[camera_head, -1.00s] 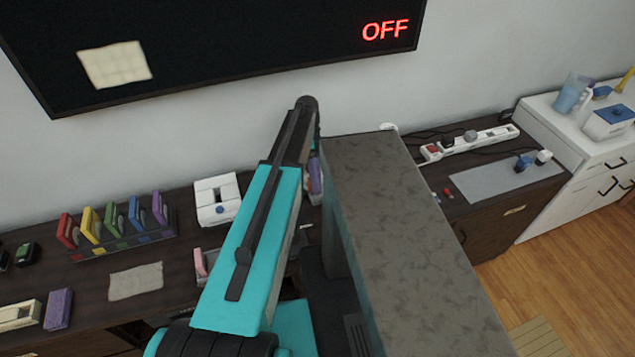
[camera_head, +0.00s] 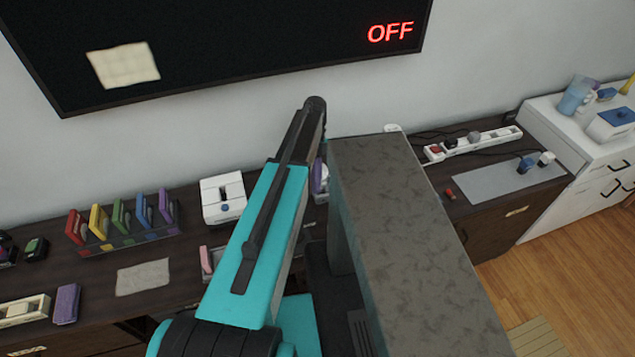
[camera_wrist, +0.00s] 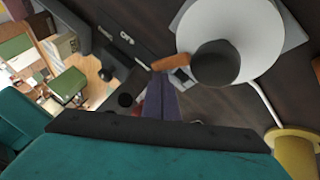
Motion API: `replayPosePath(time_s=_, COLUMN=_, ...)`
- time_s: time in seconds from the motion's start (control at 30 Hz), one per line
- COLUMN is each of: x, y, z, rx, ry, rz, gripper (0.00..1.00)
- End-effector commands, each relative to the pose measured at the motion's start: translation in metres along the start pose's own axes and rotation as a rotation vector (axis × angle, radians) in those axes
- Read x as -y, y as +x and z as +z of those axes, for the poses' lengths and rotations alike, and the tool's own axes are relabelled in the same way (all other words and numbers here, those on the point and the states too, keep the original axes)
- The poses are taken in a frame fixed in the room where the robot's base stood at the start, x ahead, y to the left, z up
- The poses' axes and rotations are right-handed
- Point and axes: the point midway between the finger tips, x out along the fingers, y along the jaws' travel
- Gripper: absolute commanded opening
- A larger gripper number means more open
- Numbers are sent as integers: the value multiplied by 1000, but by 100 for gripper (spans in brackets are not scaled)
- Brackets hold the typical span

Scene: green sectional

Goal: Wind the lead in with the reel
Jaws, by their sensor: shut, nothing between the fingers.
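In the wrist view a round white disc (camera_wrist: 258,40), which looks like the reel, lies at the upper right on a dark top. A dark round knob (camera_wrist: 214,64) stands near its left side. A thin white strip, perhaps the lead (camera_wrist: 262,103), runs from the disc down to a yellow round object (camera_wrist: 293,143). My gripper (camera_wrist: 159,84) shows as narrow grey-purple fingers, shut and empty, left of and below the knob and apart from it in the picture. In the head view my arm hides the gripper and most of the reel area.
The dark counter holds a rack of coloured cases (camera_head: 125,233), a white device (camera_head: 223,199), a grey cloth (camera_head: 143,277) and a purple block (camera_head: 66,304). A power strip (camera_head: 474,144) and grey mat (camera_head: 510,183) lie at right. A wall screen (camera_head: 220,45) reads OFF.

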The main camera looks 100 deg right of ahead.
Motion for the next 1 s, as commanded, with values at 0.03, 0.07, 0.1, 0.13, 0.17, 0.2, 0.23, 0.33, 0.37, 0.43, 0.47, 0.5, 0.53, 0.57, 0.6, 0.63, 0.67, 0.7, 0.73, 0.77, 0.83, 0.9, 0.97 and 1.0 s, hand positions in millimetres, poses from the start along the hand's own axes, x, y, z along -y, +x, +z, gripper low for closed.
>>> replayPosePath(time_s=0.03, x=-1, y=-1, z=0, rx=4, ry=8, rz=5, gripper=0)
replayPosePath(time_s=0.07, x=-2, y=-1, z=1, rx=7, ry=12, rz=7, gripper=0)
replayPosePath(time_s=0.1, x=-2, y=0, z=1, rx=10, ry=19, rz=11, gripper=0)
replayPosePath(time_s=0.13, x=-3, y=0, z=2, rx=13, ry=25, rz=14, gripper=0)
replayPosePath(time_s=0.17, x=-3, y=0, z=2, rx=16, ry=31, rz=17, gripper=0)
replayPosePath(time_s=0.2, x=-4, y=0, z=3, rx=20, ry=38, rz=21, gripper=0)
replayPosePath(time_s=0.23, x=-4, y=0, z=4, rx=23, ry=43, rz=25, gripper=0)
replayPosePath(time_s=0.33, x=-6, y=0, z=5, rx=33, ry=64, rz=35, gripper=0)
replayPosePath(time_s=0.37, x=-6, y=0, z=6, rx=36, ry=70, rz=39, gripper=0)
replayPosePath(time_s=0.43, x=-8, y=0, z=7, rx=44, ry=85, rz=47, gripper=0)
replayPosePath(time_s=0.47, x=-8, y=0, z=7, rx=48, ry=90, rz=51, gripper=0)
replayPosePath(time_s=0.5, x=-9, y=0, z=8, rx=51, ry=100, rz=55, gripper=0)
replayPosePath(time_s=0.53, x=-9, y=0, z=8, rx=54, ry=107, rz=59, gripper=0)
replayPosePath(time_s=0.57, x=-10, y=0, z=9, rx=58, ry=112, rz=62, gripper=0)
replayPosePath(time_s=0.6, x=-10, y=0, z=10, rx=62, ry=120, rz=67, gripper=0)
replayPosePath(time_s=0.63, x=-11, y=0, z=10, rx=66, ry=127, rz=71, gripper=0)
replayPosePath(time_s=0.67, x=-11, y=0, z=11, rx=69, ry=133, rz=74, gripper=0)
replayPosePath(time_s=0.7, x=-12, y=0, z=11, rx=73, ry=141, rz=79, gripper=0)
replayPosePath(time_s=0.73, x=-12, y=0, z=12, rx=75, ry=147, rz=82, gripper=0)
replayPosePath(time_s=0.77, x=-13, y=0, z=12, rx=78, ry=154, rz=85, gripper=0)
replayPosePath(time_s=0.83, x=-14, y=-1, z=13, rx=85, ry=166, rz=93, gripper=0)
replayPosePath(time_s=0.9, x=-14, y=-1, z=14, rx=91, ry=179, rz=100, gripper=0)
replayPosePath(time_s=0.97, x=-15, y=-1, z=15, rx=96, ry=189, rz=105, gripper=0)
replayPosePath(time_s=1.0, x=-16, y=-1, z=16, rx=99, ry=195, rz=109, gripper=0)
